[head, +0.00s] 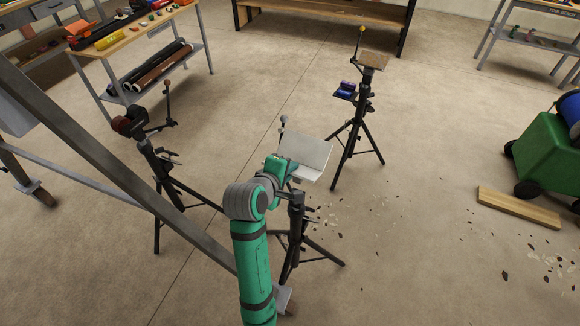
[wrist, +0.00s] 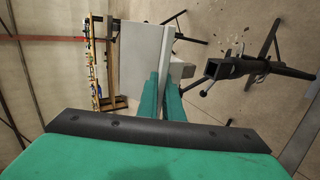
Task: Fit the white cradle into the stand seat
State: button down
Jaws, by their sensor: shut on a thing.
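My gripper (head: 284,168) is shut on the white cradle (head: 306,150), an angled, V-shaped piece held up in the air. A black tripod stand (head: 296,215) is close by, below and partly behind the cradle and my arm in the head view. In the wrist view its square, hollow seat (wrist: 213,68) shows to the right of the cradle, with a clear gap between them. The seat is hidden in the head view.
Another, with a brown board (head: 373,60) and blue piece (head: 345,91), is behind. A green wheeled machine (head: 545,150) and a plank (head: 519,208) are at right. Debris (head: 345,214) lies on the floor.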

jog(key=shift+s+r, duration=0.15)
jog(key=shift+f, duration=2.8)
notch_tip(320, 180, down, 6)
dwell(2.5)
jog(key=c, duration=1.8)
grip_release()
jog(key=shift+f, duration=0.15)
jog(key=shift+c, duration=0.2)
jog(key=shift+f, duration=0.1)
jog(key=shift+s+a, duration=0.1)
